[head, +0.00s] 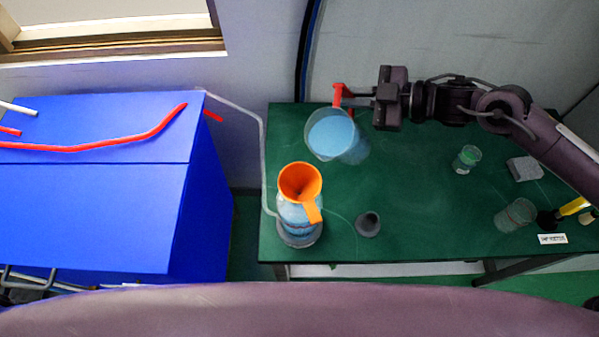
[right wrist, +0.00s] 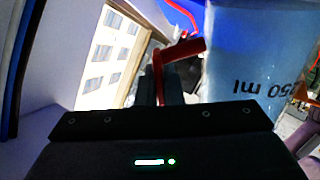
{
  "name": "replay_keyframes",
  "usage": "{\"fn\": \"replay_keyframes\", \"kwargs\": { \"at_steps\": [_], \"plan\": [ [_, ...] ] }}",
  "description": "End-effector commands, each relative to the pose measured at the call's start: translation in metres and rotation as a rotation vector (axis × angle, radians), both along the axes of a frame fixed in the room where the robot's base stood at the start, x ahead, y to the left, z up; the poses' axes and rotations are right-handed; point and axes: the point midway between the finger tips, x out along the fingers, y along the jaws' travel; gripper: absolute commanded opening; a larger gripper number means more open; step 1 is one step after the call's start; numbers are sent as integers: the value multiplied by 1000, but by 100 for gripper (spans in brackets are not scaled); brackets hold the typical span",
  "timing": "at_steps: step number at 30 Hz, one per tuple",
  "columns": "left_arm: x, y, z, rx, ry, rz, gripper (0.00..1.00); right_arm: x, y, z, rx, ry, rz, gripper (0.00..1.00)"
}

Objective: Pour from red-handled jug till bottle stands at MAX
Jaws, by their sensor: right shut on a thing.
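The clear jug (head: 331,135) holds light blue liquid and is held above the green table, behind and to the right of the bottle. My right gripper (head: 345,93) is shut on its red handle (head: 338,97). The handle (right wrist: 184,52) and the jug's wall with a "250 ml" print (right wrist: 258,75) show in the right wrist view. The bottle (head: 299,215) stands at the table's front left with an orange funnel (head: 301,182) in its top. Blue shows inside the bottle; its MAX mark cannot be made out. My left gripper is not in view.
A small dark cup (head: 368,224) stands right of the bottle. A small glass with green liquid (head: 467,158), a grey block (head: 525,169), a clear beaker (head: 515,215) and a white label (head: 552,239) are on the right. A blue cabinet (head: 100,190) stands left. The table's middle (head: 420,190) is clear.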

Motion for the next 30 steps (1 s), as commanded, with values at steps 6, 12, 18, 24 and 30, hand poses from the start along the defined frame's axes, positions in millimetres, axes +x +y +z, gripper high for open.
{"fn": "replay_keyframes", "kwargs": {
  "at_steps": [6, 12, 18, 24, 30],
  "plan": [
    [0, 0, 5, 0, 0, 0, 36, -1, 2, 10, -14, -23, 1, 0],
    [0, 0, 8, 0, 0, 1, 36, -2, 4, 15, -29, -39, 2, 0],
    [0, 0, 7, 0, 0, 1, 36, -3, 4, 15, -45, -54, 0, 0],
    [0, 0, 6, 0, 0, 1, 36, -4, 5, 17, -59, -67, 1, 0],
    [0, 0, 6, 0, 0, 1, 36, -4, 5, 17, -71, -81, 1, 0]
  ]
}}
